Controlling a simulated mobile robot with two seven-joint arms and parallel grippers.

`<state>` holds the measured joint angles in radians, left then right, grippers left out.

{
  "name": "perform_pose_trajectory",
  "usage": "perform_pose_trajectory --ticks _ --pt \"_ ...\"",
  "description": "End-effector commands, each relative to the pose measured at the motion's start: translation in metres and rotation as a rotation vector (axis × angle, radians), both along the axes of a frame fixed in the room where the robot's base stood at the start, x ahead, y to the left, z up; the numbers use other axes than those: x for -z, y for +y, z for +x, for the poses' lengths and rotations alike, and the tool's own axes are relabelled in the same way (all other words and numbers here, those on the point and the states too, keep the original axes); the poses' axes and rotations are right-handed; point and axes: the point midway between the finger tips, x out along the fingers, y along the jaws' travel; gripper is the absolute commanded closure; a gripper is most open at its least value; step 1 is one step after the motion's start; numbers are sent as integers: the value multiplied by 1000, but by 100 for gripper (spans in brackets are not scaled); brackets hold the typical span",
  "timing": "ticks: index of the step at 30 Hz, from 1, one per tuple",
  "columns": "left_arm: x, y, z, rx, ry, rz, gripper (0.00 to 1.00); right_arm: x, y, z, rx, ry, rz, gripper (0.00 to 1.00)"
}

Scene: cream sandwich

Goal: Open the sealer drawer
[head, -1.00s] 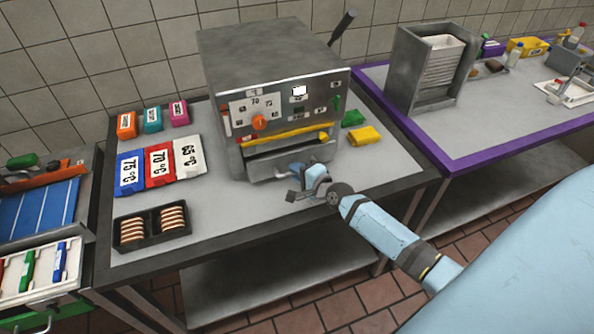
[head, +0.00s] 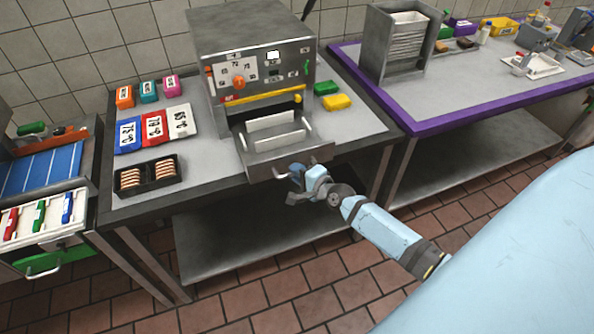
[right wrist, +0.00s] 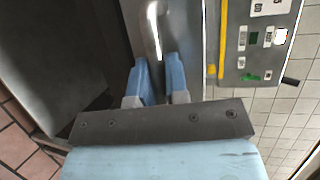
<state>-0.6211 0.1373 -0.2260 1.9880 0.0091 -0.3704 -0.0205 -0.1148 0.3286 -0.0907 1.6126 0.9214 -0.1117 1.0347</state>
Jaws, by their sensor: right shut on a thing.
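The grey metal sealer (head: 250,50) stands at the back of the table, with an orange knob and a yellow strip on its front. Its drawer (head: 288,158) is pulled out toward me and shows two pale upright plates inside. My right gripper (head: 290,174) is at the drawer's front. In the right wrist view my right gripper (right wrist: 160,70) has its blue fingers shut on the metal drawer handle (right wrist: 153,30). My left gripper is not in view.
A black tray of bread slices (head: 147,176) and coloured temperature cards (head: 153,128) lie left of the sealer. Yellow (head: 337,102) and green blocks lie to its right. A purple-edged table (head: 440,120) stands at the right.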

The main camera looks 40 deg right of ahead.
Motion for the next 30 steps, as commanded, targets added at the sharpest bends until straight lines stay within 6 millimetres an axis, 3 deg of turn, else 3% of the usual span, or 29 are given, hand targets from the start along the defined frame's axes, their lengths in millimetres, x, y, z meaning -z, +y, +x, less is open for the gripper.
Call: perform_pose_trajectory --ticks 14,15,18,26,30 --pt "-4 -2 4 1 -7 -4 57 -2 -1 1 0 -4 0 100" --pt "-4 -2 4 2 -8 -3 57 -2 -1 1 0 -4 0 81" --pt "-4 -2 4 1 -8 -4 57 -2 -1 1 0 -4 0 61" --pt "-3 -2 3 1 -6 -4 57 -2 0 0 0 -3 -1 61" --pt "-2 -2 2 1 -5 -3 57 -2 -2 -9 0 -2 -1 61"
